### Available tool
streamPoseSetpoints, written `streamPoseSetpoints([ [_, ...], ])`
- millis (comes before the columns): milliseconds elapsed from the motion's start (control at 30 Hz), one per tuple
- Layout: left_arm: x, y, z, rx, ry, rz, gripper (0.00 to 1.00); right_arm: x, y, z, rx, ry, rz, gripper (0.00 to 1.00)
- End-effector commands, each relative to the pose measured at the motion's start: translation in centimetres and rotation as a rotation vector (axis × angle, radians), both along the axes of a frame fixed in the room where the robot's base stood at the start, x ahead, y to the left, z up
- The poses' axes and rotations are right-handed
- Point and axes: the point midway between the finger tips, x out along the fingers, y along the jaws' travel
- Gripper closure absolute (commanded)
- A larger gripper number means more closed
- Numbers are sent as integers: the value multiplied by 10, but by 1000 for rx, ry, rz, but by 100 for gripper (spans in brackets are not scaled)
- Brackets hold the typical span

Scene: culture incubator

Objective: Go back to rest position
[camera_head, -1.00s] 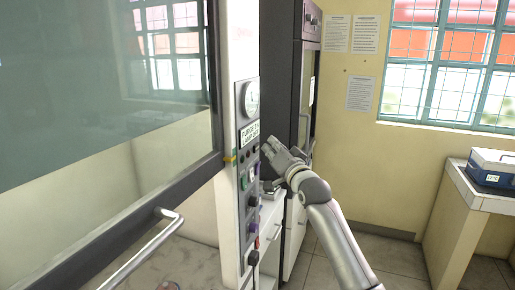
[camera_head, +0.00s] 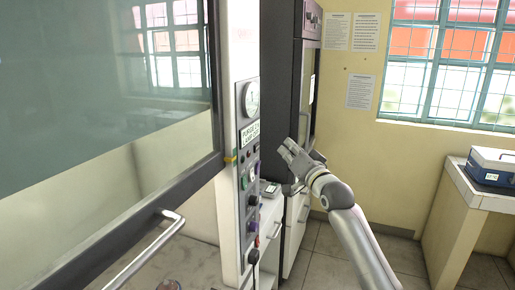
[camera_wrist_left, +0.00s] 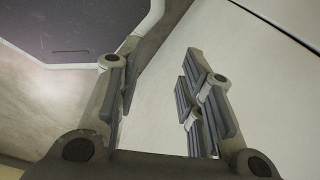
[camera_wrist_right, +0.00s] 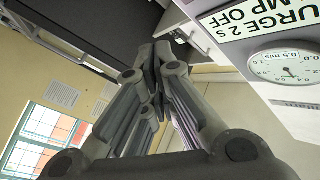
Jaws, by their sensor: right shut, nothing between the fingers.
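My right gripper (camera_head: 288,150) is in the middle of the head view, to the right of the control panel (camera_head: 249,190) and apart from it. Its arm comes up from the lower right. In the right wrist view its fingers (camera_wrist_right: 150,65) meet at the tips, with nothing between them. My left gripper is outside the head view. In the left wrist view its fingers (camera_wrist_left: 155,85) stand wide apart and empty, with a pale flat surface (camera_wrist_left: 165,60) behind them.
A large glass sash (camera_head: 100,90) with a metal handle (camera_head: 150,245) fills the left. A dark tall cabinet (camera_head: 283,90) stands behind the right gripper. A bench (camera_head: 470,190) with a blue-and-white box (camera_head: 490,167) is at the right. Floor (camera_head: 395,250) shows between.

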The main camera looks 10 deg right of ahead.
Motion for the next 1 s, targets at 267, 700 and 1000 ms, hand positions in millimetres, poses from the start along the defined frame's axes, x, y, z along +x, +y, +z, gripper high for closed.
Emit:
streamPoseSetpoints([
  [267, 0, 0, 0, 0, 0, 0, 65, 0, 0, 0, 0, 0, 0, 100],
  [700, 0, 0, -9, 0, 0, 0, 65, 1, -11, -200, -128, 255, -58, 100],
  [1000, 0, 0, -18, 0, 0, 0, 65, -65, -17, -421, -307, 546, -66, 100],
])
